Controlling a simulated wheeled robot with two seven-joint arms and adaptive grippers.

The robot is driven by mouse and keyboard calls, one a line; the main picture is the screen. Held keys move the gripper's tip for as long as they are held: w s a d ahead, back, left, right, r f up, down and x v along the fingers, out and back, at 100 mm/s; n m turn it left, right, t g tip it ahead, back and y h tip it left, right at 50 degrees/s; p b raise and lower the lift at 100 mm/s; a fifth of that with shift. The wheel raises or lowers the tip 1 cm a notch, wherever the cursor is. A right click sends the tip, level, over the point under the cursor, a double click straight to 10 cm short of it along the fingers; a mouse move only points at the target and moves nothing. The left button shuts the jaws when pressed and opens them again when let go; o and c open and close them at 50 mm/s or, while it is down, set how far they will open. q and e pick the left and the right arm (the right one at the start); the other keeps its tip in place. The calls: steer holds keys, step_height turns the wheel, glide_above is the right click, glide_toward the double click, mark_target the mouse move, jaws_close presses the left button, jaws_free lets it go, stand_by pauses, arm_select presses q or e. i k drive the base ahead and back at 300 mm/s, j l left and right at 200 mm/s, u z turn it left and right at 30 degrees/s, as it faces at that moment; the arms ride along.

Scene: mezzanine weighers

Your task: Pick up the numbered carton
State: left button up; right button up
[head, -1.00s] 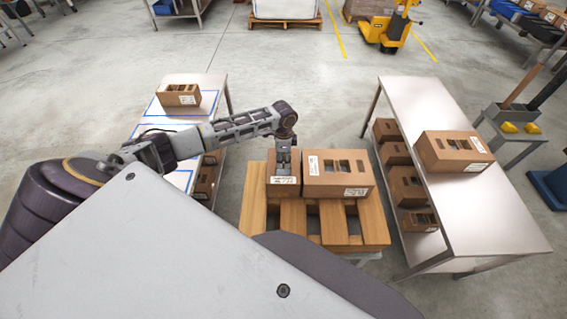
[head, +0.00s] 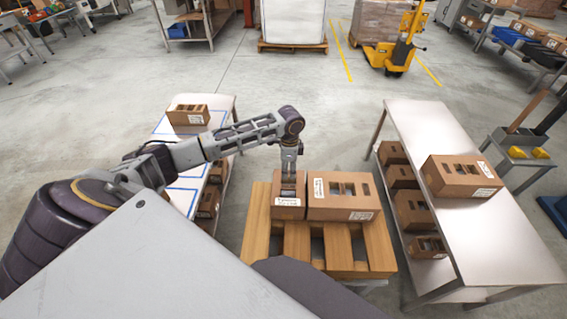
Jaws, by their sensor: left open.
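Two brown cartons stand side by side on a wooden pallet (head: 290,243) in the middle of the head view. The smaller left carton (head: 287,211) has a white label with print too small to read. The larger right carton (head: 341,207) has white labels and cut-outs in its top. My left gripper (head: 288,188) points down at the top of the smaller carton, open, with its fingertips at or just above the carton's top opening. I cannot tell whether they touch it. My right gripper is not in view.
A table with blue outlines (head: 172,150) at the left holds one carton (head: 188,115). A metal table (head: 437,145) at the right holds another carton (head: 461,177), with several more on its lower shelf. A yellow pallet truck (head: 392,56) stands at the back.

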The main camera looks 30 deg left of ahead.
mark_target(177, 115)
steer(key=u, duration=1.95)
